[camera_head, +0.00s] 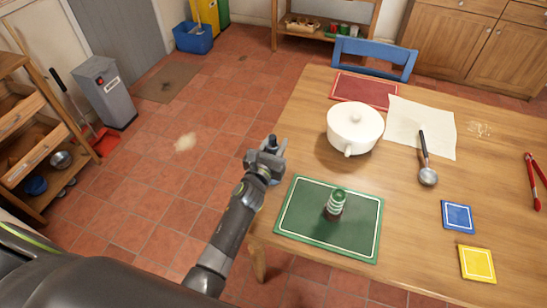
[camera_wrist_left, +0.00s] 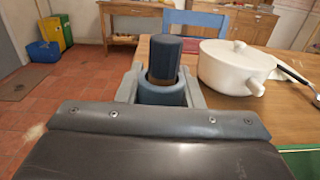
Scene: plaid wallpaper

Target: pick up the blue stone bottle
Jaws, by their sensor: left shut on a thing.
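The blue stone bottle, dark blue with a dark cap, is between the fingers of my left gripper in the left wrist view (camera_wrist_left: 164,75). My left gripper (camera_head: 272,150) is shut on it; the gripper also shows in the left wrist view (camera_wrist_left: 163,92). In the head view the gripper is by the left edge of the wooden table (camera_head: 390,215), left of the white pot, and mostly hides the bottle. I cannot tell whether the bottle touches the table. My right gripper is not in view.
A white lidded pot (camera_head: 354,128) stands right of the gripper. A ladle (camera_head: 427,172), a blue coaster (camera_head: 457,216), a yellow coaster (camera_head: 477,263) and red tongs (camera_head: 533,180) lie further right.

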